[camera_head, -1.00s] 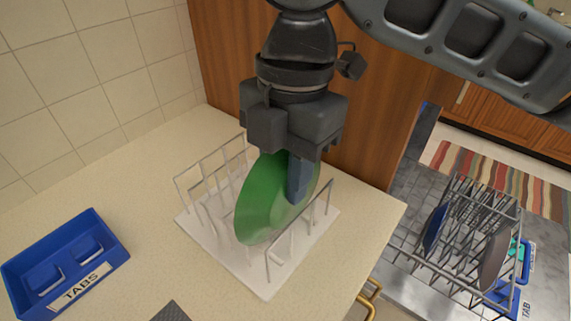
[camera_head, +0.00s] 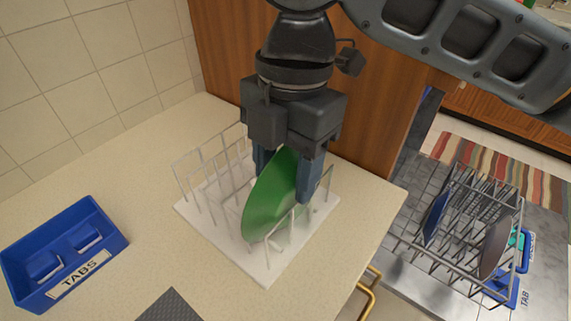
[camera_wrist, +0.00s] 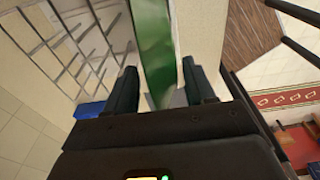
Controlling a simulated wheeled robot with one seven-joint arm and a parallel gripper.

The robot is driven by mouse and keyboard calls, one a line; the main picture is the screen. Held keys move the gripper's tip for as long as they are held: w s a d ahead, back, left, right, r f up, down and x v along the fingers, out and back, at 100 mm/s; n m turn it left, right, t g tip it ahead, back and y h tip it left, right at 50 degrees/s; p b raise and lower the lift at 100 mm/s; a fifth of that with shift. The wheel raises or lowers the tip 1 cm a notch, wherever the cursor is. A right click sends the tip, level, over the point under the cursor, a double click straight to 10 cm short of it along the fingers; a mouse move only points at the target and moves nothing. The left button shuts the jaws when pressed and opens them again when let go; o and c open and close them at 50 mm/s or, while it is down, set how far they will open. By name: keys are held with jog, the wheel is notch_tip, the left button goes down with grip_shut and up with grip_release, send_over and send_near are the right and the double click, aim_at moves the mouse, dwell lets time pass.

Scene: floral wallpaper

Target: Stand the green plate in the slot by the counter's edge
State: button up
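The green plate (camera_head: 268,208) stands on edge in the white wire dish rack (camera_head: 246,256), in the slot on the side by the counter's edge, tilted a little in the head view. My gripper (camera_head: 284,182) is above and around the plate's upper part. Its fingers are spread, one on each side, and in the wrist view (camera_wrist: 160,88) gaps show between the fingers and the plate (camera_wrist: 153,45). The gripper is open. The fingers and wires hide part of the plate, and I cannot see exactly where its lower edge rests.
A blue tub marked TABS (camera_head: 62,250) stands on the counter at the left. A dark grey item (camera_head: 171,306) lies at the front. A wooden panel (camera_head: 225,60) rises behind the rack. Below right is an open dishwasher rack (camera_head: 455,230) with dishes. The counter between tub and rack is clear.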

jog(key=r, duration=0.7)
jog(key=shift+w+d+r, duration=0.2)
jog(key=shift+w+r, duration=0.15)
jog(key=shift+r, duration=0.05)
dwell(0.3)
